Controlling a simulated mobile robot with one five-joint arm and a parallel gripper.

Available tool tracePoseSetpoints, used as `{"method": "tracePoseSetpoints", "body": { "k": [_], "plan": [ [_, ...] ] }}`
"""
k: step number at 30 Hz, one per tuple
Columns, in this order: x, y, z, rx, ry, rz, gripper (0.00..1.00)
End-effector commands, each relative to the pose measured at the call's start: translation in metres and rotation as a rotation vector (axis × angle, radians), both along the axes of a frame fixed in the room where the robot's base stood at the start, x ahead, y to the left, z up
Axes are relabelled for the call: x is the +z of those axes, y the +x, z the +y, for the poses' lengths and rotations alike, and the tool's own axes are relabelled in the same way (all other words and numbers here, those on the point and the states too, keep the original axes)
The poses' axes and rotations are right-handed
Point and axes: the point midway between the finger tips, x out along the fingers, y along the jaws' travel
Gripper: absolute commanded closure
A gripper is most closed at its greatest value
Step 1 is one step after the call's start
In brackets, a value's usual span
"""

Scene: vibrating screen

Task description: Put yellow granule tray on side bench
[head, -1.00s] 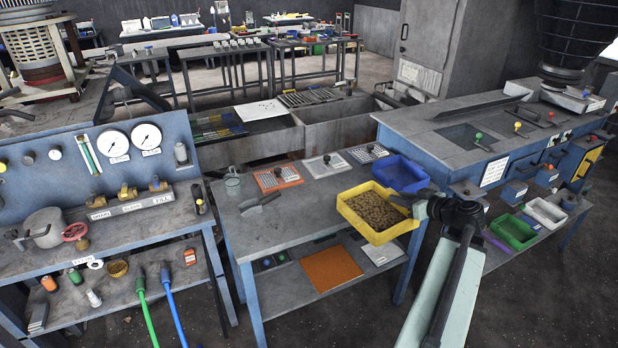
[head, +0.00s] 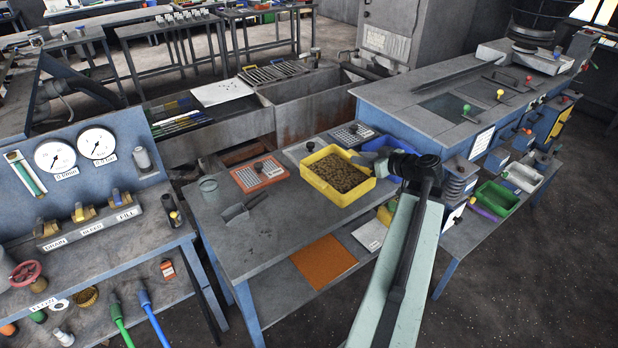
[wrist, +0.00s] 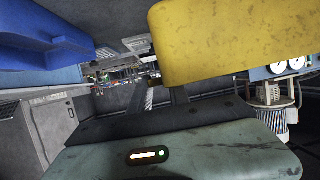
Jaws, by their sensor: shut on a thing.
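The yellow granule tray (head: 337,177), full of brown granules, appears level over the right part of the side bench (head: 262,238) in the head view. I cannot tell whether it touches the top. My gripper (head: 380,166) is shut on the tray's right side. In the wrist view the yellow tray (wrist: 235,40) fills the upper right, and the blue tray (wrist: 40,45) is at the upper left.
On the bench are an orange-framed plate (head: 260,175), a grey scoop (head: 243,207), a glass beaker (head: 209,188) and a grey perforated plate (head: 353,133). The front left top is bare. The blue machine (head: 440,125) stands close on the right.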

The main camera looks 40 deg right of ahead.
Motion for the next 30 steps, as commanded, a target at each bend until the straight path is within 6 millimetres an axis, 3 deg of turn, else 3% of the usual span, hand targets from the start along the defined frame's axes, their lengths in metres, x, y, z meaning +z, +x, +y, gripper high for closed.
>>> {"method": "tracePoseSetpoints", "body": {
  "k": [9,12,15,20,30],
  "plan": [
    [-0.040,-0.098,-0.056,-0.071,0.007,-0.001,1.00],
    [-0.043,-0.115,-0.063,-0.081,0.007,-0.002,1.00],
    [-0.042,-0.119,-0.064,-0.081,0.007,-0.002,1.00],
    [-0.044,-0.098,-0.062,-0.076,0.008,-0.002,1.00],
    [-0.053,0.002,-0.055,-0.076,0.008,-0.002,1.00]
  ]
}}
